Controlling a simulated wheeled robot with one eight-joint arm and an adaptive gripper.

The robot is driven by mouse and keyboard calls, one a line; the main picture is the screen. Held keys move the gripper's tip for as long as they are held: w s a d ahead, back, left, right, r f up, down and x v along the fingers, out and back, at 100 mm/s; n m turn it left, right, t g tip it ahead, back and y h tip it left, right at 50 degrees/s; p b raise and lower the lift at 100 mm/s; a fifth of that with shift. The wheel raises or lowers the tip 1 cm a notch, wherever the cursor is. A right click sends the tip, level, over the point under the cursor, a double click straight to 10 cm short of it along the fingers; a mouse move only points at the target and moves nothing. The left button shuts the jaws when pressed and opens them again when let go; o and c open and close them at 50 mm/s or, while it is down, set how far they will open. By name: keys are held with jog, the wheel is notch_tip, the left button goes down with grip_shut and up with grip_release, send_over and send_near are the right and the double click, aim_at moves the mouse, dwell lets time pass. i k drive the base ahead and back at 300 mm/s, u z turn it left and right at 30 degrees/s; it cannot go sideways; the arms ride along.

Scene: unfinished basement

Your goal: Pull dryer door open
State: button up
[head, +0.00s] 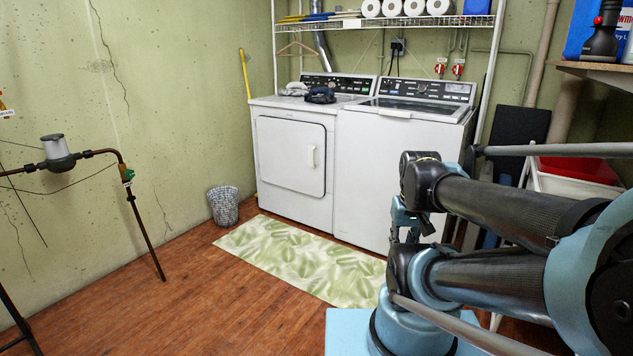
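The white dryer (265,193) stands against the back wall, left of the white washer (379,188). The dryer door (290,155) is on its front and looks shut, with a light vertical handle (313,156) near the door's right edge. My arm comes in from the right and folds back on itself in front of the washer, well apart from the dryer. Part of my gripper (404,222) seems to show by the arm's near joints, partly hidden by the links. I cannot make out its fingertips or whether it holds anything.
A leaf-pattern mat (300,262) lies before the machines. A wire bin (223,206) stands left of the dryer. A pipe with a meter (58,152) is at left. A white-and-red bin (577,180) is at right. The wooden floor (190,305) at front left is clear.

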aim_at(291, 153)
jog(key=u, duration=0.6)
jog(key=i, duration=0.85)
jog(key=u, duration=0.75)
jog(key=i, duration=0.45)
jog(key=u, duration=0.2)
